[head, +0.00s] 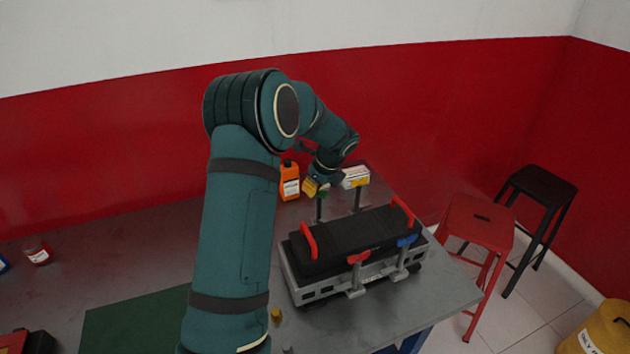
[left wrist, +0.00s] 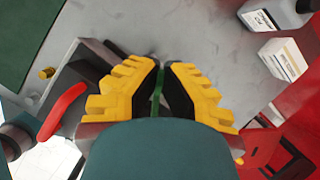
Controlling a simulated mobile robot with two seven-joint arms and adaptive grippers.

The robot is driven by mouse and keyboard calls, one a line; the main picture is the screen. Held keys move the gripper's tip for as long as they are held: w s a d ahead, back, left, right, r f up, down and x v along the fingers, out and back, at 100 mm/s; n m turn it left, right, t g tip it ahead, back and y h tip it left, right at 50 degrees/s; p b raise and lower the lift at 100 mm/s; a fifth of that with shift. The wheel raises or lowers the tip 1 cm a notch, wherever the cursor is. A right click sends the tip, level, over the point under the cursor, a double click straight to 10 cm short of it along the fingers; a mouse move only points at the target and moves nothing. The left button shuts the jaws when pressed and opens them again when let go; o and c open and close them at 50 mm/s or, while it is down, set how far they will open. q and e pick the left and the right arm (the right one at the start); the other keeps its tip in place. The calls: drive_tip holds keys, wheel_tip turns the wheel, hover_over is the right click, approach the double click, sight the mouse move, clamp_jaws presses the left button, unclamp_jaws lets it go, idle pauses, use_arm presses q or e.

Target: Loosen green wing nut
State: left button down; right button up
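My left gripper (head: 316,187) reaches over the back left post of the engine trainer (head: 330,284). In the left wrist view, its yellow fingers with dark pads (left wrist: 161,80) close on the thin green wing nut (left wrist: 157,92), seen edge-on between them. In the head view the gripper mostly hides this nut. The trainer has a black cover (head: 350,236) with two red handles. A red wing nut (head: 357,258) and a blue wing nut (head: 407,240) sit on its front posts. My right gripper is not in view.
An orange bottle (head: 290,181) and a white-yellow box (head: 355,178) stand behind the trainer, close to the gripper. A green mat (head: 135,322) lies left on the grey table. A red stool (head: 478,222) and a black stool (head: 541,190) stand to the right.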

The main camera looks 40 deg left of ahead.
use_arm(q)
drive_tip(key=n+g+p, duration=0.1)
drive_tip(key=n, duration=0.2)
drive_tip(key=s+n+g+h+p, duration=0.1)
drive_tip(key=n+p, duration=0.1)
drive_tip(key=n, duration=0.2)
drive_tip(key=d+n+g+h+p, duration=0.1)
drive_tip(key=n+p, duration=0.1)
drive_tip(key=n, duration=0.2)
drive_tip(key=shift+s+f+g, duration=0.1)
drive_tip(key=shift+s+g, duration=0.15)
drive_tip(key=shift+g, duration=0.05)
drive_tip(key=shift+n+h, duration=0.3)
drive_tip(key=shift+n, duration=0.1)
drive_tip(key=c, duration=1.1)
unclamp_jaws()
drive_tip(key=shift+c, duration=0.2)
drive_tip(key=v, duration=1.2)
